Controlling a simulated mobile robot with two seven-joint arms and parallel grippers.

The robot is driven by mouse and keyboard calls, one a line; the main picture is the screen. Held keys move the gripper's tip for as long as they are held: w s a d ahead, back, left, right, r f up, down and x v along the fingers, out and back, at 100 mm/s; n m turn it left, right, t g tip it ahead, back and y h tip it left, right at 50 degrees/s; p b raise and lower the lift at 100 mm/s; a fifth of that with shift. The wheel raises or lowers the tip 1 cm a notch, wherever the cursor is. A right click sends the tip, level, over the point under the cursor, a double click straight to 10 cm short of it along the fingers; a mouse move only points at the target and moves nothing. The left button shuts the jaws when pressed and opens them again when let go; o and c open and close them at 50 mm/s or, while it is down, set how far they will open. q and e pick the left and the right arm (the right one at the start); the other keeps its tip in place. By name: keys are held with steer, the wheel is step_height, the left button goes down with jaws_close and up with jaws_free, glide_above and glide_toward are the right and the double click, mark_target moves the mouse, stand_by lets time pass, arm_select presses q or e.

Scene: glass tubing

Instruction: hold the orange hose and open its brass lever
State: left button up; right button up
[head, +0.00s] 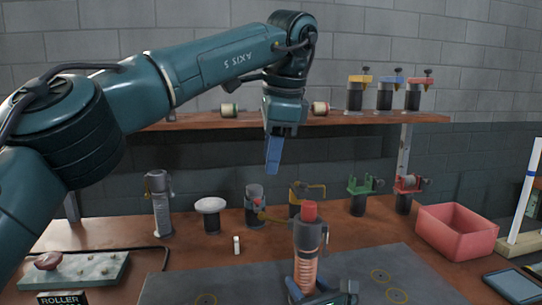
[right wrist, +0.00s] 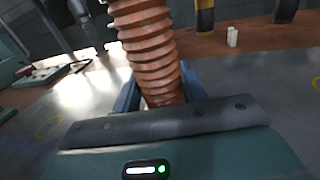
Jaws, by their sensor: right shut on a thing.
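The orange ribbed hose (head: 306,272) stands upright at the front middle of the bench, below a grey fitting with a red cap (head: 310,211). In the right wrist view the hose (right wrist: 150,50) rises between blue fingers. My right gripper (head: 307,297) is shut on its lower part. A thin brass-coloured lever (head: 275,219) with a red end shows left of the fitting; I cannot tell whether it joins it. My left gripper (head: 272,160) hangs above and behind the hose, blue fingers down, touching nothing. Its fingers are seen edge-on, so their gap is hidden.
Several dark cylinders with coloured clamps stand along the back, including a green one (head: 360,198). A shelf (head: 200,122) runs behind my left gripper. A pink bin (head: 455,228) is at right. A white vial (head: 236,244) stands left of the hose. The grey mat (head: 205,283) has free room.

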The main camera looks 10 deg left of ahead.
steer(key=o, duration=1.3)
